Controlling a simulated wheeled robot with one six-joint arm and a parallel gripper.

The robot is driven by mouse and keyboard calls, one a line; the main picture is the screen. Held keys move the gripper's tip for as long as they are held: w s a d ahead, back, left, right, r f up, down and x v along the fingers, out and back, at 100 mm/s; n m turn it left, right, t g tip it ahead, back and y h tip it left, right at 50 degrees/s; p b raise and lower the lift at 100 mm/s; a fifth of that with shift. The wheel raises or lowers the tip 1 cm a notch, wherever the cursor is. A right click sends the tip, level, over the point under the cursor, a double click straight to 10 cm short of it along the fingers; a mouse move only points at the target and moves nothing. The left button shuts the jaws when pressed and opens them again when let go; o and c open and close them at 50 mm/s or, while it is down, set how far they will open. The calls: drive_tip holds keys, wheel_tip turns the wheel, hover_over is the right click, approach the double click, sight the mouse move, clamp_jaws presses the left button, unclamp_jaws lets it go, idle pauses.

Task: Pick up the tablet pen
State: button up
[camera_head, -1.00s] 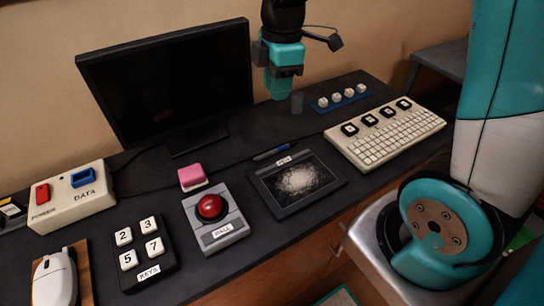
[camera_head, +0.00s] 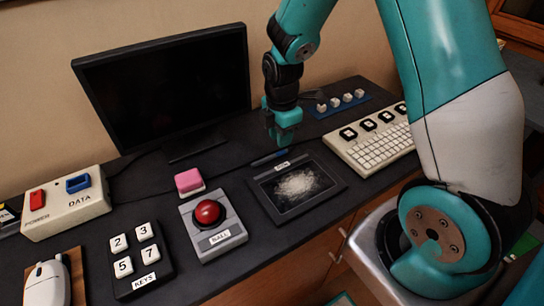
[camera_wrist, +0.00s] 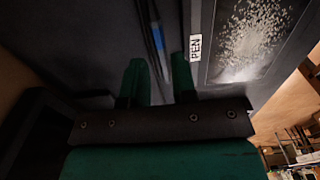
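The tablet pen (camera_head: 268,158) is a slim dark stick with a blue part, lying on the dark desk along the back edge of the drawing tablet (camera_head: 262,187). In the wrist view the pen (camera_wrist: 157,38) runs lengthwise, in line with the gap between my fingers, beside the tablet's "PEN" label (camera_wrist: 195,47). My gripper (camera_head: 284,143) points down close above the desk near the pen. In the wrist view my gripper (camera_wrist: 160,78) has its two green fingers apart with nothing held. Whether the fingertips reach down beside the pen cannot be told.
A monitor (camera_head: 165,85) stands behind. A pink block (camera_head: 189,180) and a red ball device (camera_head: 208,213) are left of the tablet. A cream keyboard (camera_head: 375,148) is to the right, with a blue strip of white knobs (camera_head: 341,104) behind it. A cable crosses the desk.

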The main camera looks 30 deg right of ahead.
sight(279, 152)
wheel_tip(279, 152, down, 5)
drive_tip(key=shift+w+a+r, duration=0.1)
clamp_jaws()
drive_tip(key=shift+r, duration=0.1)
